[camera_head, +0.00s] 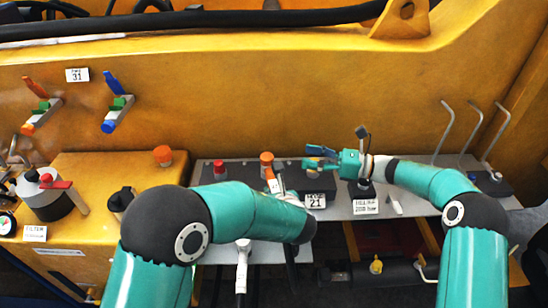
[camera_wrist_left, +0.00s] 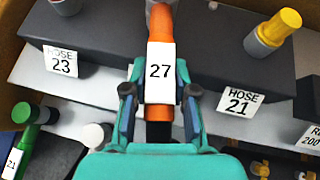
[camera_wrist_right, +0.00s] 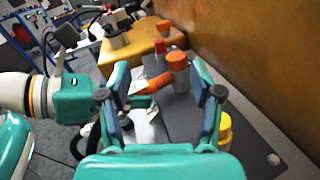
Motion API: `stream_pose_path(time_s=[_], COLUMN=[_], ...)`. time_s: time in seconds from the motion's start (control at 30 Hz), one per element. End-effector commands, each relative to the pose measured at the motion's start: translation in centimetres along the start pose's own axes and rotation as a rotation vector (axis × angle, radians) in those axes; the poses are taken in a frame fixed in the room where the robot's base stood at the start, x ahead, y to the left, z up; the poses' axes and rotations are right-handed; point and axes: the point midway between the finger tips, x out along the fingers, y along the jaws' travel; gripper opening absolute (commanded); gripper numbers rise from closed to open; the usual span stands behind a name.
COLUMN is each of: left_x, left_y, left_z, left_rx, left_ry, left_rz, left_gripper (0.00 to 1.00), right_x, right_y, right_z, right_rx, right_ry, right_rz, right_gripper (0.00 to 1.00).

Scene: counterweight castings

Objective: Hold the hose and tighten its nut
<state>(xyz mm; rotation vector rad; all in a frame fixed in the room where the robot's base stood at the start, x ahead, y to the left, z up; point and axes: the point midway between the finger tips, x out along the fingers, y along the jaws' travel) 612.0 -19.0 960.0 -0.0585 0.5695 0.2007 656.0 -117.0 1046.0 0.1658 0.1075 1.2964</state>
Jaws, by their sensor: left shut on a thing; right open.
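An orange hose end (camera_wrist_left: 160,28) carries a white label 27 (camera_wrist_left: 160,72). My left gripper (camera_wrist_left: 160,90) is shut on it, one finger on each side. In the head view the hose end (camera_head: 271,178) shows small at the left gripper (camera_head: 277,190), partly hidden by the wrist. The hose's top end meets a grey part at the upper edge of the left wrist view; I cannot tell whether this is the nut. My right gripper (camera_head: 311,157) is open and empty, fingers pointing left above the dark block. In the right wrist view an orange-capped fitting (camera_wrist_right: 177,62) stands beyond its fingers (camera_wrist_right: 160,88).
A yellow-capped fitting (camera_wrist_left: 275,35) stands on the dark block (camera_wrist_left: 110,45), near the HOSE 21 plate (camera_wrist_left: 239,102). The HOSE 23 plate (camera_wrist_left: 61,62) is farther left. A red-capped fitting (camera_head: 219,170) is left of the orange one. A green hose (camera_wrist_left: 30,125) hangs at left. Bent rods (camera_head: 495,132) stand right.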

Motion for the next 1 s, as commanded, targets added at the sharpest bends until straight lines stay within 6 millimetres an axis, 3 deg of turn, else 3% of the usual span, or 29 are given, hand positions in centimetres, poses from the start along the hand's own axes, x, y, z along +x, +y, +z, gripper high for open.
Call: stream_pose_path(time_s=[0.23, 0.57, 1.0], left_x=[0.0, 0.0, 0.0], left_y=[0.0, 0.0, 0.0], left_z=[0.0, 0.0, 0.0], left_rx=[0.000, 0.000, 0.000], left_ry=[0.000, 0.000, 0.000], left_rz=[-0.001, -0.001, -0.001], left_gripper=[0.00, 0.00, 0.00], right_x=[-0.9, -1.5, 2.2], right_y=[-1.4, -3.3, -3.5], right_z=[1.9, 2.2, 0.1], right_rx=[-0.043, -0.175, -0.207], right_ry=[0.184, 0.401, 0.418], right_rz=[0.105, 0.093, 0.106], right_gripper=[0.65, 0.65, 0.65])
